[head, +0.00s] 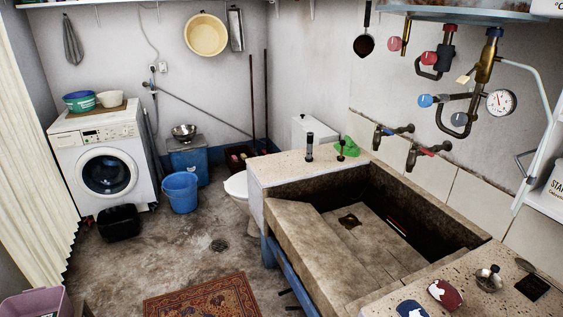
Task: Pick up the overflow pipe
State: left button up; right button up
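No part is plainly marked as the overflow pipe. A short dark upright cylinder with a paler middle (310,146) stands on the far speckled ledge of the stone washtrough (335,248) and looks most like it. A smaller dark upright piece (341,150) stands to its right, beside a green object (350,146). Inside the trough, a dark drain (349,221) shows in the floor, and a thin reddish, pale strip (396,227) lies near the right wall; I cannot tell what it is. Neither of my grippers is in view.
Two wall taps (428,153) and a pipe assembly with gauge (500,102) hang above the trough's right side. The near ledge holds a red soap-like object (445,293) and other small items. A blue bucket (180,191) and a rug (203,300) occupy the floor at left.

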aim_at(308, 157)
jog(key=i+j+z, duration=0.25)
jog(key=i, duration=0.3)
jog(key=i+j+z, duration=0.2)
jog(key=i+j, duration=0.2)
jog(key=i, duration=0.05)
